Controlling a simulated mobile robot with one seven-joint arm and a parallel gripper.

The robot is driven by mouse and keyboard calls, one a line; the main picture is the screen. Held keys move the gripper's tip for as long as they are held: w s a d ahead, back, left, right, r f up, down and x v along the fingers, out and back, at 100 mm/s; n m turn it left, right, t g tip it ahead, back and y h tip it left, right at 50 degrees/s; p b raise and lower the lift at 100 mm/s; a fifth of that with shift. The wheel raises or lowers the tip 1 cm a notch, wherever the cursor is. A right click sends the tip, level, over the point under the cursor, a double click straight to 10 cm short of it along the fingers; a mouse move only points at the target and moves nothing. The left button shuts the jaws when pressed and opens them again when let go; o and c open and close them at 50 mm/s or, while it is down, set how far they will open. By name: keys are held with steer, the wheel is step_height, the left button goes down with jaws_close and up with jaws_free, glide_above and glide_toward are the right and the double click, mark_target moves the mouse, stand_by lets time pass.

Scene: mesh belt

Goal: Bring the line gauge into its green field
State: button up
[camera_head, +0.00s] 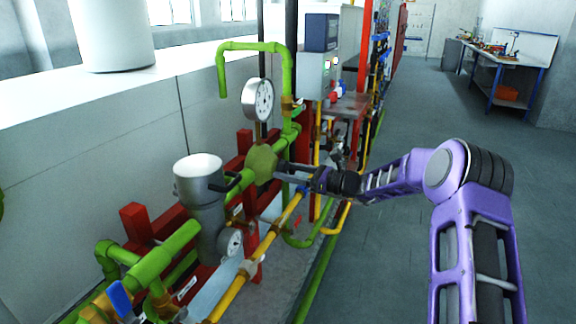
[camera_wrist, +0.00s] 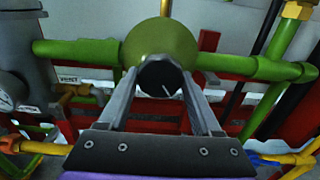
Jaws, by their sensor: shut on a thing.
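My gripper (camera_head: 286,170) reaches from the right to the round olive-green valve body (camera_head: 261,162) on the green pipe. In the wrist view my gripper (camera_wrist: 161,84) is shut on a black round knob (camera_wrist: 158,77) on the front of that body. A white mark on the knob slants toward the lower right. A large white dial gauge (camera_head: 258,99) stands above the valve body in the head view. A smaller gauge (camera_head: 231,243) sits low on the grey vessel. Which one is the line gauge I cannot tell. Needles and coloured fields are too small to read.
The grey vessel (camera_head: 201,200) stands left of the valve body. A yellow pipe (camera_head: 258,256) runs in front, below my arm. A grey control box (camera_head: 317,73) is behind. Open floor (camera_head: 405,230) lies to the right, with a workbench (camera_head: 505,70) far back.

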steer(key=m+p, duration=0.3)
steer(key=shift+r, duration=0.25)
steer(key=shift+f+m+p, duration=0.3)
steer(key=shift+m+p, duration=0.05)
steer(key=shift+m, duration=0.15)
steer(key=o, duration=1.4)
steer(key=shift+s+d, duration=0.1)
steer(key=v, duration=1.7)
steer(key=shift+d+r, duration=0.1)
